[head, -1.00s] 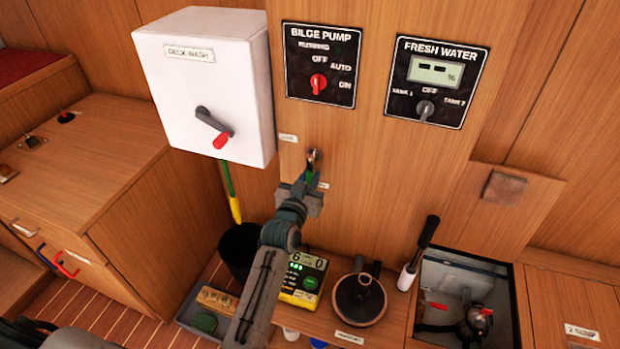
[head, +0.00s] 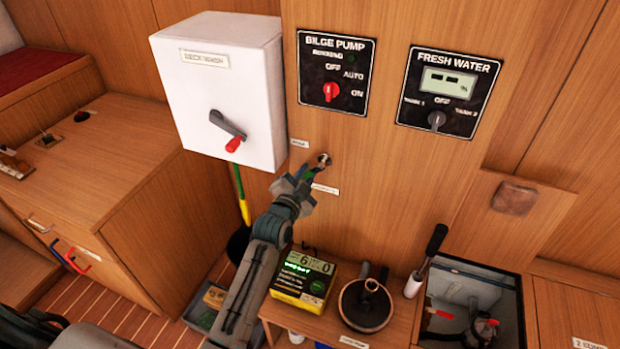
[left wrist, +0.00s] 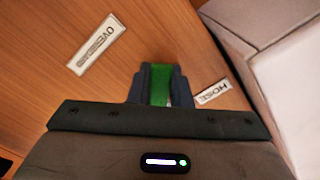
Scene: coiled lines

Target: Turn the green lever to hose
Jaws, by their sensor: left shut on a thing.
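The green lever (head: 309,173) hangs from a metal valve fitting (head: 324,159) on the wood panel and slants down to the left. My left gripper (head: 302,181) is shut on it and hides most of it. In the left wrist view the green lever (left wrist: 160,86) sits between the two dark fingers (left wrist: 159,84). The HOSE label (left wrist: 214,92) is just right of the fingers there, and the OVERBOARD label (left wrist: 97,44) is farther off at upper left. In the head view the hose label (head: 299,143) is up and left of the fitting. My right gripper is not in view.
A white deck wash box (head: 225,90) juts out left of the lever, close to my left gripper. A yellow-green handle (head: 242,195) stands below it.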

